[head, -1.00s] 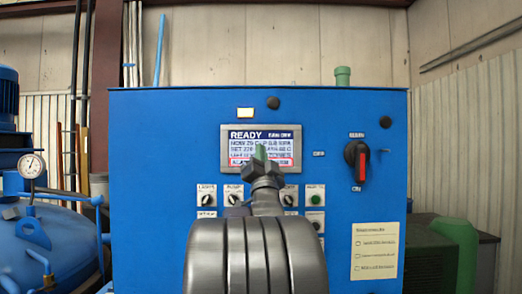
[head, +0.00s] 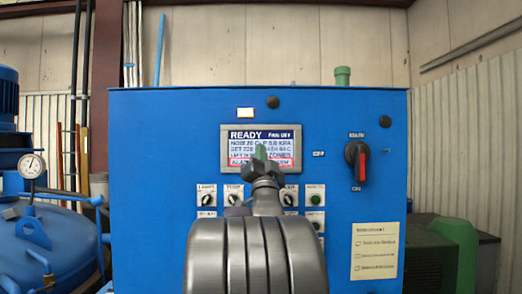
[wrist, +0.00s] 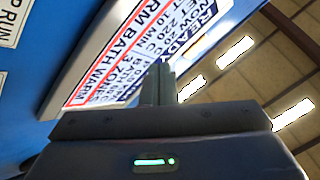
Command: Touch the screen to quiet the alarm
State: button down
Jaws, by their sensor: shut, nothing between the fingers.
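The screen (head: 261,136) is set in the upper middle of the blue control panel in the head view. It reads READY and FAN OFF at the top, with a red-edged alarm line along the bottom. It also shows in the wrist view (wrist: 125,65), tilted, with the words BATH WARM in red. My gripper (head: 261,152) is shut and empty, its green-grey fingertips in front of the lower middle of the screen. In the wrist view the fingers (wrist: 159,84) are together close to the screen. I cannot tell whether they touch it. My arm hides part of the alarm line.
Several knobs and a green button (head: 315,199) sit below the screen. A red-handled rotary switch (head: 357,165) is on the right, above a paper label (head: 375,250). A blue vessel with a gauge (head: 32,166) stands at left. A green machine (head: 440,250) stands at right.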

jog(key=shift+w, duration=0.1)
jog(key=shift+w, duration=0.3)
jog(key=shift+w+b, duration=0.25)
jog(key=shift+b, duration=0.15)
dwell(0.4)
jog(key=shift+s, duration=0.1)
jog(key=shift+s+f+b, duration=0.1)
jog(key=shift+s+b, duration=0.3)
jog(key=shift+b, duration=0.25)
jog(key=shift+s, duration=0.15)
